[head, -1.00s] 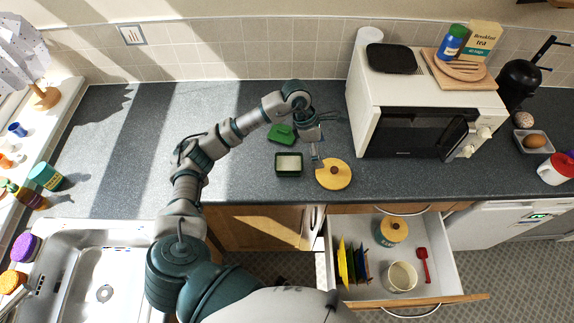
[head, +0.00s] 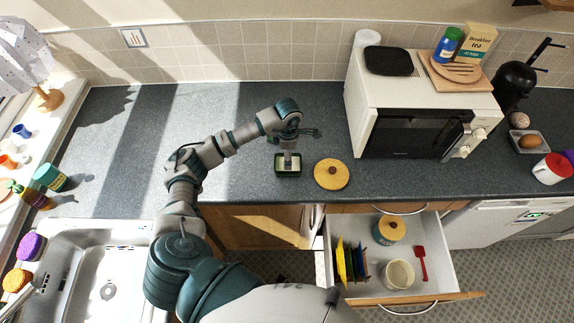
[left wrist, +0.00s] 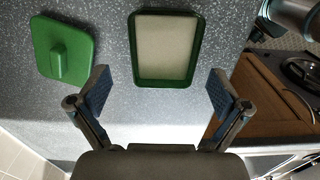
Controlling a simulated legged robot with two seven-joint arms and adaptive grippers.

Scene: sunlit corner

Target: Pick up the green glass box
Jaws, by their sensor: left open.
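The green glass box (head: 288,174) stands on the dark grey counter. It is rectangular with a pale inside, and it also shows in the left wrist view (left wrist: 166,82). A green lid with a raised handle (left wrist: 64,48) lies flat beside it; in the head view my arm hides it. My left gripper (left wrist: 160,90) is open and empty, its fingers spread wider than the box. In the head view the left gripper (head: 291,150) is over the box, with a finger covering part of it. I cannot tell how high it is. My right gripper is not in view.
A round yellow wooden lid (head: 332,174) lies just right of the box. The white microwave (head: 420,100) stands farther right. Below the counter a drawer (head: 440,283) is open with several things in it. The counter left of my arm is clear.

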